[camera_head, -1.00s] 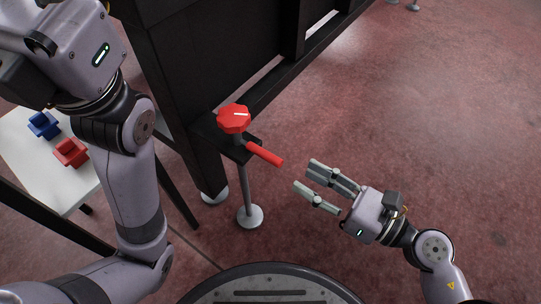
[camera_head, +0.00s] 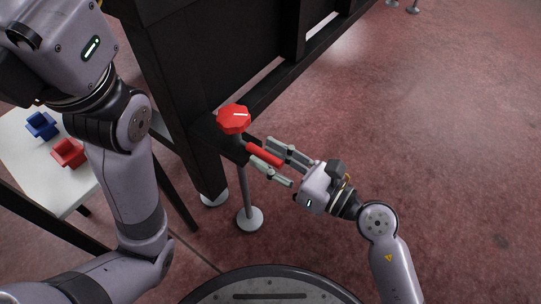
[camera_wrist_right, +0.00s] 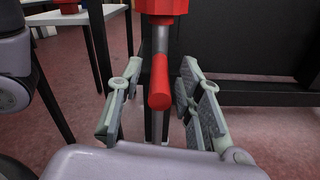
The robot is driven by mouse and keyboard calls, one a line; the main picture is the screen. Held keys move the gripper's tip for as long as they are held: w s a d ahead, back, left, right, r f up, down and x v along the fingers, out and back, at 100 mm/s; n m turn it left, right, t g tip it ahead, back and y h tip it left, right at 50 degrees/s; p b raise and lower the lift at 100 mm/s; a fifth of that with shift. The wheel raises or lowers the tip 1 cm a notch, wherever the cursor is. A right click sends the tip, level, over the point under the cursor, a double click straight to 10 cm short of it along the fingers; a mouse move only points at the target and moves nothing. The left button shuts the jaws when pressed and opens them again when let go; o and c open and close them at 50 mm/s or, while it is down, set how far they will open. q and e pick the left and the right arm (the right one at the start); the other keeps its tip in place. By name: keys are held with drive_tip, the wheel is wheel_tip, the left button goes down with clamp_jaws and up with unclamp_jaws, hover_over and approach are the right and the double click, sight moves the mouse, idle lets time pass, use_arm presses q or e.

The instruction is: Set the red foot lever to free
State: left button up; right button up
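The red foot lever (camera_head: 265,154) sticks out from a black bracket at the corner of the dark table frame, below a red octagonal knob (camera_head: 234,119) with a white mark. My right gripper (camera_head: 273,155) is open, with one finger on each side of the lever. In the right wrist view the lever (camera_wrist_right: 160,85) stands between the two spread fingers (camera_wrist_right: 155,98), with gaps on both sides. I see no contact. My left arm comes in from the left; its gripper is outside the picture.
A grey post with a round foot (camera_head: 250,218) stands under the bracket. The dark table frame (camera_head: 215,50) rises behind it. A white table (camera_head: 50,175) with a blue block (camera_head: 42,125) and a red block (camera_head: 69,153) is at left. The floor at right is clear.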

clamp_jaws()
idle(0.6)
